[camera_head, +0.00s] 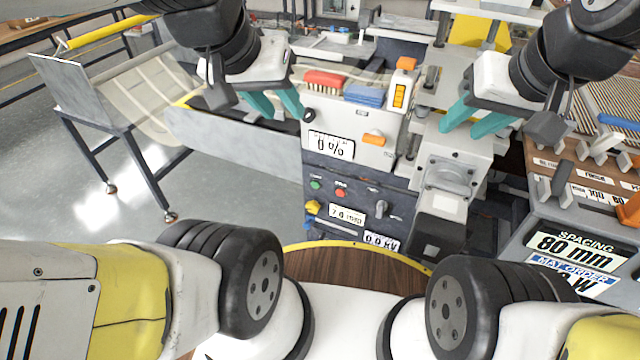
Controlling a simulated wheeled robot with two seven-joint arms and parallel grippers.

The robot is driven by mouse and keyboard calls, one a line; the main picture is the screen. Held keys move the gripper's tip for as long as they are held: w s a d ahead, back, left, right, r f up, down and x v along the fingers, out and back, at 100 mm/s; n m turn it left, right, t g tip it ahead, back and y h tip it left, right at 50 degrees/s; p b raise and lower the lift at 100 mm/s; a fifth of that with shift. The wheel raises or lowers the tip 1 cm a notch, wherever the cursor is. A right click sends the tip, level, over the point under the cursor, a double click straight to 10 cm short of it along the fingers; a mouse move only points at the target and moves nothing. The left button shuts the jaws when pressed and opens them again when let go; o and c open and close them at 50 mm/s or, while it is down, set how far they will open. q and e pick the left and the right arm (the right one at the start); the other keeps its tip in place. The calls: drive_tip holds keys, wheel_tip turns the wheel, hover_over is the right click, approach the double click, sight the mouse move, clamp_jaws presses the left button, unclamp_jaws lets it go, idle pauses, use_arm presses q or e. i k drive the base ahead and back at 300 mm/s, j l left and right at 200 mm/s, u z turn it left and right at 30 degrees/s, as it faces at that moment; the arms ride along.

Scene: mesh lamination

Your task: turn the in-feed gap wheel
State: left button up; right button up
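The laminating machine (350,185) stands ahead of me with a front panel of displays, buttons and knobs. No part is clearly labelled as the in-feed gap wheel. A small dark round knob (309,115) sits at the panel's upper left edge, and a grey round handwheel-like part (452,174) is on the machine's right side. My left gripper (281,114) has teal fingers spread apart, empty, just left of the dark knob; I cannot tell if they touch. My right gripper (463,130) is open and empty, above the grey round part.
A red brush (325,79), a blue cloth-like stack (366,94) and an orange switch box (400,92) sit on top of the machine. A sheet-covered feed table (150,105) stands at left. A console with a spacing sign (575,250) stands at right. Floor at left is clear.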

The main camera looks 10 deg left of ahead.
sight(312, 207)
drive_tip(key=k+l+z, duration=0.2)
drive_tip(key=z, duration=0.15)
drive_tip(key=k+l+z, duration=0.1)
drive_tip(key=l+z, duration=0.3)
drive_tip(key=k+l+z, duration=0.1)
drive_tip(key=l+z, duration=0.65)
drive_tip(key=k, duration=0.75)
